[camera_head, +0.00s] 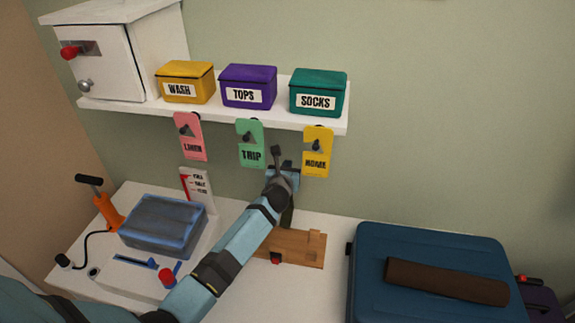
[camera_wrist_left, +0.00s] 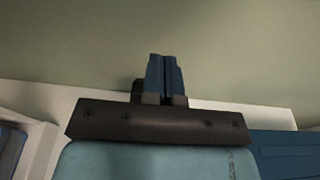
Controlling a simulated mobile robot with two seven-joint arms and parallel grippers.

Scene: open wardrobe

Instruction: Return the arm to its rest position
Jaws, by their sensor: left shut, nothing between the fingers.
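My left arm (camera_head: 238,240) reaches in from the lower left over the white table, with its end in front of the wall below the shelf. My left gripper (camera_head: 284,168) is between and just below the green TRIP tag and the yellow HOME tag; whether it touches either cannot be told. In the left wrist view its blue fingers (camera_wrist_left: 165,76) are together, with nothing held. My right gripper is not in view.
A white shelf (camera_head: 215,112) bears a cabinet and WASH, TOPS and SOCKS boxes. Tags hang below: LINEN (camera_head: 190,148), TRIP (camera_head: 251,153), HOME (camera_head: 317,163). A wooden board (camera_head: 305,252) lies under my arm; a blue suitcase (camera_head: 450,250) is right, a grey-blue bundle (camera_head: 163,225) left.

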